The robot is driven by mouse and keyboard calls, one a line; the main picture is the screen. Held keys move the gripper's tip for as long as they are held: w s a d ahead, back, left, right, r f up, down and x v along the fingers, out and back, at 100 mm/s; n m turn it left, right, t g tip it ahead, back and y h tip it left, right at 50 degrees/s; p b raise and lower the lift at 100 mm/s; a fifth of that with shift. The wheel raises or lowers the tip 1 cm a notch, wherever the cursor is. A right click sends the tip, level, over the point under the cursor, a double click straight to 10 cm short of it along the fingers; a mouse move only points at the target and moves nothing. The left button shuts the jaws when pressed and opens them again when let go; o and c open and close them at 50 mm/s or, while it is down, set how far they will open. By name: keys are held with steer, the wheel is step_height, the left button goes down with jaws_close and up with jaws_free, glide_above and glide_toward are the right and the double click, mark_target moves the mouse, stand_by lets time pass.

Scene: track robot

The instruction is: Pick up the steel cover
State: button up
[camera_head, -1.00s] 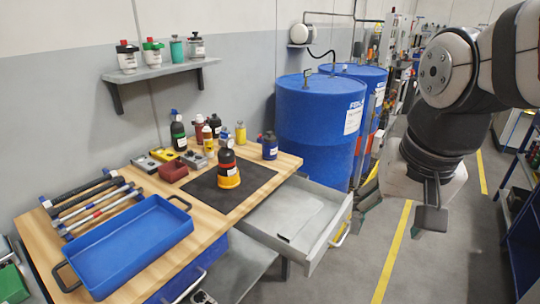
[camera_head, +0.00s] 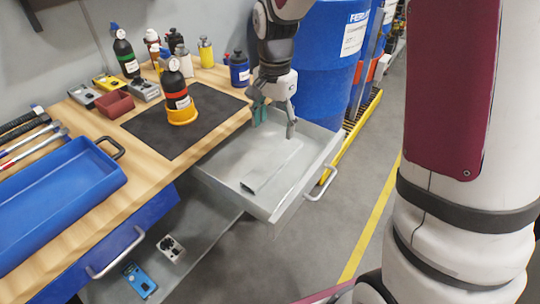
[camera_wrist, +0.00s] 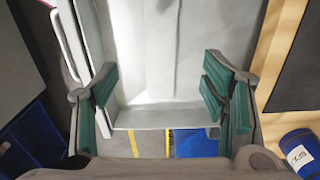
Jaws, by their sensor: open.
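A flat grey plate (camera_head: 272,166), which looks like the steel cover, lies in the open grey drawer (camera_head: 225,172) under the workbench's right side. Its colour is close to the drawer floor's, and a dark edge shows at its near end. My gripper (camera_head: 274,122) is above the far end of the drawer, pointing down, open and empty. In the wrist view, the green-padded fingers of my gripper (camera_wrist: 162,95) are wide apart over the drawer's end wall (camera_wrist: 160,118). A pale panel, perhaps the plate (camera_wrist: 163,45), shows faintly on the drawer floor there.
The workbench (camera_head: 75,118) borders the drawer on the left, with a black mat (camera_head: 150,135), a red-and-black bottle (camera_head: 176,92) and a blue tray (camera_head: 50,195). Blue barrels (camera_head: 320,70) stand behind the drawer. The drawer handle (camera_head: 322,185) sticks out over open floor.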

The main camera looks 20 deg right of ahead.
steer(key=b, duration=0.1)
glide_above(274, 160)
steer(key=f, duration=0.7)
steer(key=shift+s+f, duration=0.1)
steer(key=shift+s, duration=0.1)
steer(key=shift+w+f+b, duration=0.2)
steer(key=shift+f+b, duration=0.4)
steer(key=shift+f, duration=2.05)
steer(key=c, duration=1.4)
